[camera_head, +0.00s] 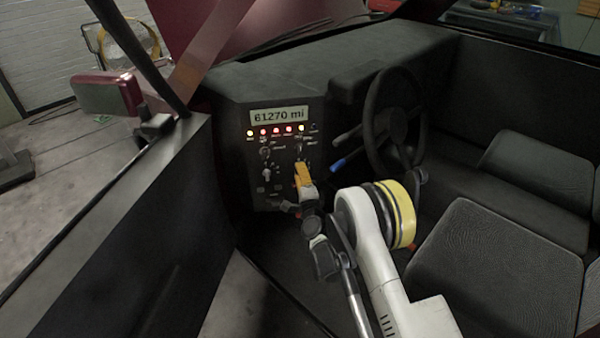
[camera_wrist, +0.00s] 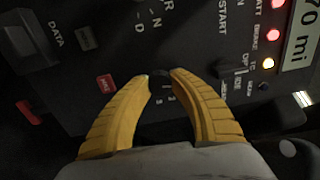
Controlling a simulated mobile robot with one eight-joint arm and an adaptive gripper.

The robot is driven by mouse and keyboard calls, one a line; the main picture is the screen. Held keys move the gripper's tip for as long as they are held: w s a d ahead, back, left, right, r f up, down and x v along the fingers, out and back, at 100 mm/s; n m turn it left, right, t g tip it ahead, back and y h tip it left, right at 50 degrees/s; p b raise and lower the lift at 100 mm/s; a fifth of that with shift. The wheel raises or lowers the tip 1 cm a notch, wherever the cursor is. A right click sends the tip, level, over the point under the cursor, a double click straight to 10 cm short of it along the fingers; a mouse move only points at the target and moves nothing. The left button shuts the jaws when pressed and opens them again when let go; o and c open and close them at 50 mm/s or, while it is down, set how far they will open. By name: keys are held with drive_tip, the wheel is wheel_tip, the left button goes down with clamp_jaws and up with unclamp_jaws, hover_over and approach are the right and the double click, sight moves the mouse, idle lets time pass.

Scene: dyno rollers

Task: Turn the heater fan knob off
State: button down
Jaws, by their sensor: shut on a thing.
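In the wrist view, a small dark knob (camera_wrist: 161,75) sits on the black dash panel between my two yellow fingertips, with small numbers printed beside it. It looks like the heater fan knob, though its pointer is too dark to read. My gripper (camera_wrist: 161,77) is shut on it, one fingertip on each side. In the head view, my gripper (camera_head: 301,167) reaches the right part of the dash panel (camera_head: 256,148), below the row of lights, and hides the knob.
A display reading 61270 mi (camera_head: 279,115) and several lit red and yellow lights (camera_head: 276,131) are above. A light-coloured selector (camera_head: 267,172) is left of my gripper. The steering wheel (camera_head: 372,120) and a blue-tipped lever (camera_head: 340,163) are close on the right. A red button (camera_wrist: 105,83) is near one finger.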

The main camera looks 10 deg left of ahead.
drive_tip(key=shift+n, duration=1.3)
drive_tip(key=c, duration=1.1)
unclamp_jaws()
drive_tip(key=shift+f, duration=0.1)
